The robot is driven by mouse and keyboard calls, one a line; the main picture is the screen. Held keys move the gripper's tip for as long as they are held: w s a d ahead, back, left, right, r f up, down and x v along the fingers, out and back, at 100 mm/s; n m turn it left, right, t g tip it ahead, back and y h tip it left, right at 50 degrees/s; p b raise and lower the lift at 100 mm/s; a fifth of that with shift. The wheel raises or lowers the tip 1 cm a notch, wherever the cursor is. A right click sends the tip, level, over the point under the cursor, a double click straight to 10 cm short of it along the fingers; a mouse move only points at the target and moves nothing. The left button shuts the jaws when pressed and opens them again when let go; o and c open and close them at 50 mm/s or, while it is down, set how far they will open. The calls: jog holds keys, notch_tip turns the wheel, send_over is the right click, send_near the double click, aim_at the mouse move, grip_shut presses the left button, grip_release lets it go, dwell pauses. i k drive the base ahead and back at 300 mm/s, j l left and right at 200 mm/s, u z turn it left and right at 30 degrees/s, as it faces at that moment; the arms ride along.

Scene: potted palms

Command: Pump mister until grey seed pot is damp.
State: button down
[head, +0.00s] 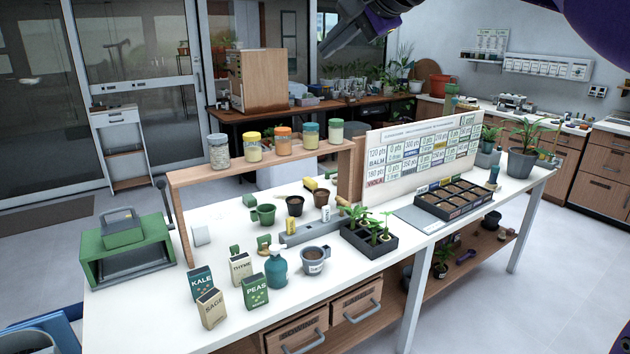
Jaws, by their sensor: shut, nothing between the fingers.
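A teal mister (277,270) with a small pump top stands upright on the white table, near its front edge. The grey seed pot (315,262) stands just right of it, with a pale label on its side and dark soil inside. I cannot tell from the soil's look whether it is damp. My gripper (328,48) is at the top of the head view, shut and empty, high above the table and well apart from the mister and pot. Its fingertips are small and dark here.
Seed packets (255,291) stand close left of the mister. Behind are a grey rail (318,231), small pots and a wooden shelf (262,158) with jars. A black seedling tray (369,238) is to the right. A green press (125,252) stands at left.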

aim_at(274, 249)
jog(key=k+l, duration=0.1)
jog(key=i+u, duration=0.1)
jog(key=i, duration=0.95)
